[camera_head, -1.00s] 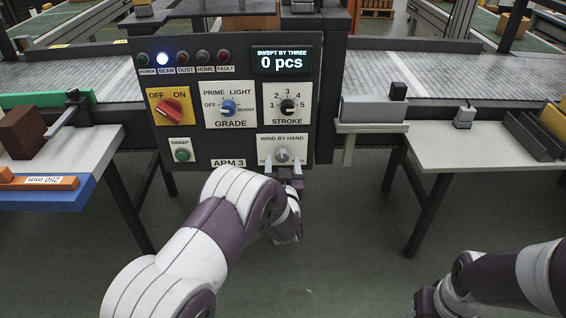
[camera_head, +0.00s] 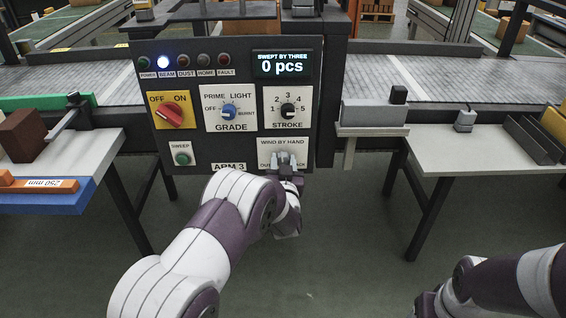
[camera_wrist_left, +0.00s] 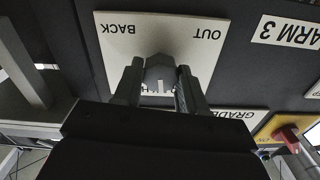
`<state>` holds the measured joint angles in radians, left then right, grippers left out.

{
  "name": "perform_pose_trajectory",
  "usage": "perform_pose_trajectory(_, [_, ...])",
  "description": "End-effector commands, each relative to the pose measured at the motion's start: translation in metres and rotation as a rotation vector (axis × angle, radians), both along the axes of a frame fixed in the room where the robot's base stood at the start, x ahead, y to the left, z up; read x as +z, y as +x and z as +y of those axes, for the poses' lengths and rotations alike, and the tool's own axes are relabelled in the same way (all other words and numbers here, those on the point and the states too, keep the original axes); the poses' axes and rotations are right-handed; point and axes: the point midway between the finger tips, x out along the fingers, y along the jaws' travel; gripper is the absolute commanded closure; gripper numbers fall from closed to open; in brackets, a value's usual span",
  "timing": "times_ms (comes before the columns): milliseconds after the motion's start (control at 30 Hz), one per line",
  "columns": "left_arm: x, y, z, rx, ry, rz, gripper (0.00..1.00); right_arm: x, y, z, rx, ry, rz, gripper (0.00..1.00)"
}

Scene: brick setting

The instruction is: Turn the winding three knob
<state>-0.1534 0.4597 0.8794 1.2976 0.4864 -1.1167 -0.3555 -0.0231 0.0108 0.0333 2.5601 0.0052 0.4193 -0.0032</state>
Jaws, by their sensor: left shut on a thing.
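The winding knob (camera_wrist_left: 158,70) is a grey knob on the white "WIND BY HAND" plate (camera_head: 268,145) at the lower right of the dark ARM 3 panel (camera_head: 215,132). In the wrist view the plate (camera_wrist_left: 197,55) is upside down, with OUT and BACK printed on it. My left gripper (camera_head: 286,160) is shut on this knob. The wrist view shows its fingers (camera_wrist_left: 158,82) on either side of the knob, with a pale mark between them. In the head view the gripper largely hides the knob. My right gripper (camera_head: 427,303) is at the bottom right, its fingers not clear.
The panel also has a red OFF/ON knob (camera_head: 171,114), a blue GRADE knob (camera_head: 229,111), a black STROKE knob (camera_head: 288,110) and a green button (camera_head: 182,158). The display (camera_head: 282,64) reads 0 pcs. Side tables stand left and right; the floor between is clear.

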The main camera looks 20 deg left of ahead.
Motion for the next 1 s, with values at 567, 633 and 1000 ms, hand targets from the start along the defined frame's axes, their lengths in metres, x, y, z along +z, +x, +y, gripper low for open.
perform_pose_trajectory(567, [0.001,0.0,-0.001,-0.002,0.44,0.129,0.89,0.024,0.0,0.0,0.0,0.0,0.0,0.33])
perform_pose_trajectory(633, [0.001,0.0,-0.001,-0.002,0.505,0.148,0.89,0.027,0.0,0.0,0.0,0.0,0.0,0.33])
perform_pose_trajectory(1000, [0.0,0.0,-0.001,-0.002,0.843,0.245,0.89,0.042,0.0,0.0,0.0,0.0,0.0,0.33])
